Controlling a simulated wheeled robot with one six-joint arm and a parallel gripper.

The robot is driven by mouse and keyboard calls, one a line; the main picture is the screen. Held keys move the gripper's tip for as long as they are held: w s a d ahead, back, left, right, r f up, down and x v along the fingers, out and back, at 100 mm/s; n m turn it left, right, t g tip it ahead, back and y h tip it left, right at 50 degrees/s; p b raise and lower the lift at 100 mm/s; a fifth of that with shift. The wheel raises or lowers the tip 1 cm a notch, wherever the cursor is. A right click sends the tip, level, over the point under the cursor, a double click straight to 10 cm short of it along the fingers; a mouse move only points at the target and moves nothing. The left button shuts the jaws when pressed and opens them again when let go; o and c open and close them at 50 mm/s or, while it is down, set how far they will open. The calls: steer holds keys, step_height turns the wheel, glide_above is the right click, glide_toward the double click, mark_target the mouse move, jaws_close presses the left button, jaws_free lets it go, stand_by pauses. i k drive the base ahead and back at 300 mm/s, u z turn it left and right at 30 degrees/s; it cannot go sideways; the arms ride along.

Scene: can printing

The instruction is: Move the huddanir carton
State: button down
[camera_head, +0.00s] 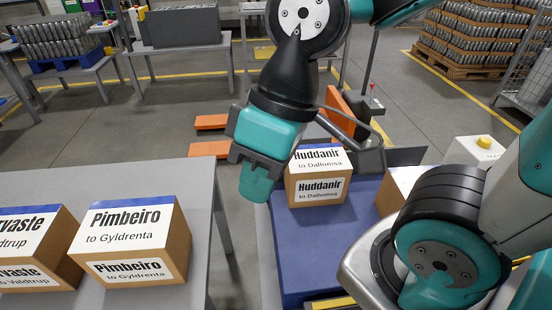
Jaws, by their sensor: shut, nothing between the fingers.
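The Huddanir carton (318,190) is a brown box with white labels reading "Huddanir to Dallomsa" on its top and front. It stands upright on a blue flat surface (338,245), right of the grey table. My gripper (257,188) hangs from the arm at the left of the carton, in front of the gap between the table and the blue surface. It is shut and empty.
The grey table (190,178) at left holds a Pimbeiro carton (133,245) and a carton ending "rvaste" (37,245). Another carton (398,187) on the blue surface is partly hidden by my arm. Orange bars (211,122) lie behind.

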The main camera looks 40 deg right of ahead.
mark_target(319, 174)
steer(key=u, duration=0.8)
steer(key=k, duration=1.75)
steer(key=z, duration=0.65)
steer(key=i, duration=1.6)
steer(key=u, duration=0.05)
